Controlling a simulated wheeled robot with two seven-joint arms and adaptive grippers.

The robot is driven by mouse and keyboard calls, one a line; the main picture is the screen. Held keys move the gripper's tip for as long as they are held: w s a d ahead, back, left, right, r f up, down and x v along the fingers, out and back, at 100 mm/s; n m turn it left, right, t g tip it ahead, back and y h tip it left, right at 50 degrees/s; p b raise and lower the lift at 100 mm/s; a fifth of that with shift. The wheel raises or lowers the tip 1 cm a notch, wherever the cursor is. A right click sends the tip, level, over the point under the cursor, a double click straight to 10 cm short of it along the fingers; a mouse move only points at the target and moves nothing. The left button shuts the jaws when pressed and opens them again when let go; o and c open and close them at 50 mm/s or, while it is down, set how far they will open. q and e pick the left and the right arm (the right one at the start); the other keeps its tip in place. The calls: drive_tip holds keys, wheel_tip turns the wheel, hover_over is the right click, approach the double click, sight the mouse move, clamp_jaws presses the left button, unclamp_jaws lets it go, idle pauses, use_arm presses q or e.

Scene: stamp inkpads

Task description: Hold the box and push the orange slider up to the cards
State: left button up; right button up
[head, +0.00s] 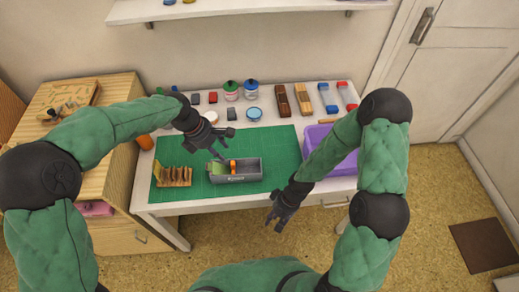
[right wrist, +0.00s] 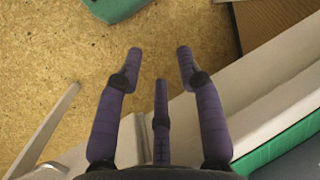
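A grey open box (head: 252,178) lies on the green mat (head: 275,150) on the white table. The orange slider (head: 233,166) stands inside it, near the middle. Light green cards (head: 218,169) stand at the box's left end, left of the slider. My left gripper (head: 227,147) is above the left part of the box with its fingers spread, and it looks empty. My right gripper (head: 277,220) is off the table's front edge, right of and below the box. In the right wrist view my right gripper (right wrist: 158,70) has its fingers apart, with nothing between them.
A wooden rack (head: 172,178) is left of the box. A purple bin (head: 343,165) stands at the table's right side. Jars (head: 251,89), inkpads and stamps line the back. A wooden cabinet (head: 105,180) adjoins on the left. The mat right of the box is clear.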

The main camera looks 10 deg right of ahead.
drive_tip(key=w+d+r+n+g+h, duration=0.2)
drive_tip(key=w+d+r+n+h, duration=0.1)
drive_tip(key=d+r, duration=0.45)
drive_tip(key=m+t+h, duration=0.1)
drive_tip(key=m+t, duration=0.3)
drive_tip(key=m, duration=0.1)
approach(250, 169)
drive_tip(key=s+d+r, duration=0.1)
drive_tip(key=d+r, duration=0.2)
drive_tip(key=d, duration=0.1)
drive_tip(key=f, duration=1)
drive_tip(key=shift+s+d, duration=0.15)
drive_tip(key=shift+d, duration=0.05)
